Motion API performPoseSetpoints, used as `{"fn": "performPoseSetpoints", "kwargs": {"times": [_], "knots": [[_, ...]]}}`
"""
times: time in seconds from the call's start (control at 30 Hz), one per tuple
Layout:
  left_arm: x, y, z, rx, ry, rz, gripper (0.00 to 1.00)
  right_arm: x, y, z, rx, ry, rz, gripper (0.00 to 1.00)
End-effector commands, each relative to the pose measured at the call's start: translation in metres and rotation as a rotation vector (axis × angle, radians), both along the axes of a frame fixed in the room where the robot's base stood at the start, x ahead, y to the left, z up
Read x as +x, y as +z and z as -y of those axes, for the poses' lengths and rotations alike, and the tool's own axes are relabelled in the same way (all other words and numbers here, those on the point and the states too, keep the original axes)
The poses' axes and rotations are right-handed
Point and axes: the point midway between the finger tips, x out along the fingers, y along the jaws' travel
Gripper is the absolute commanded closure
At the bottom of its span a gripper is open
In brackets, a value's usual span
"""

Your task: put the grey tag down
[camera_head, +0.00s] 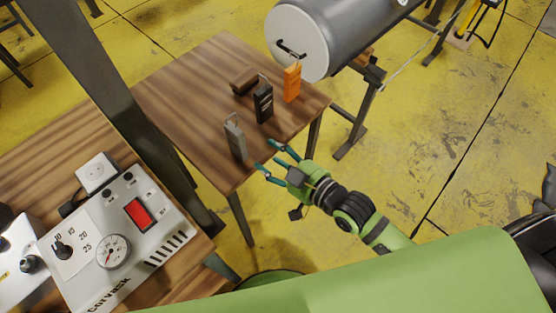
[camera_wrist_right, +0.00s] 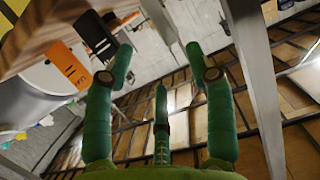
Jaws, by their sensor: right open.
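The grey tag (camera_head: 236,140) stands upright near the front edge of the small wooden table (camera_head: 187,86), with a loop at its top. My right gripper (camera_head: 267,160) is just to the right of the grey tag, at the table's edge. Its fingers are spread, with a visible gap to the tag, and it holds nothing. In the right wrist view the open fingers (camera_wrist_right: 160,58) have nothing between them. I cannot make out the grey tag for sure in that view. My left gripper is not in view.
A black tag (camera_head: 263,103) and an orange tag (camera_head: 291,83) stand behind the grey one, beside a dark brown block (camera_head: 243,81). A large grey cylinder (camera_head: 345,32) is at the back. A control box (camera_head: 118,240) with a gauge sits front left. The table's left part is bare.

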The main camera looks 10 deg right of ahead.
Motion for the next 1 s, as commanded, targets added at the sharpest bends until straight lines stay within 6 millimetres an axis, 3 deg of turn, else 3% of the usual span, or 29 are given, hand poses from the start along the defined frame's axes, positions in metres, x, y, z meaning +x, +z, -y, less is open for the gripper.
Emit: {"fn": "performPoseSetpoints", "kwargs": {"times": [0.1, 0.4, 0.47, 0.53, 0.67, 0.77, 0.87, 1.0], "knots": [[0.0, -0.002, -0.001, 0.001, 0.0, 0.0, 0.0, -0.009, 0.003, 0.006, 0.0, 0.0, 0.0, 0.45], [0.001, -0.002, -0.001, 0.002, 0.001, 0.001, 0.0, -0.011, 0.004, 0.008, -0.001, 0.0, 0.0, 0.45], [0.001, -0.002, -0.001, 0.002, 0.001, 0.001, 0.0, -0.01, -0.002, 0.01, -0.007, -0.007, -0.009, 0.45], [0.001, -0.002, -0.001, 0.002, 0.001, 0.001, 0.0, -0.008, -0.021, 0.017, -0.028, -0.028, -0.037, 0.45], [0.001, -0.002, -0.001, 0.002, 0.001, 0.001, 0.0, -0.005, -0.092, 0.045, -0.102, -0.106, -0.15, 0.45], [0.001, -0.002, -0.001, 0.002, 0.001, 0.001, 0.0, -0.017, -0.165, 0.076, -0.176, -0.18, -0.279, 0.45], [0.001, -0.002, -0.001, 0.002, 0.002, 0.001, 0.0, -0.044, -0.235, 0.103, -0.245, -0.242, -0.416, 0.45], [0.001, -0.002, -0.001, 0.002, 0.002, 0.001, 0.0, -0.107, -0.321, 0.134, -0.336, -0.307, -0.622, 0.45]]}}
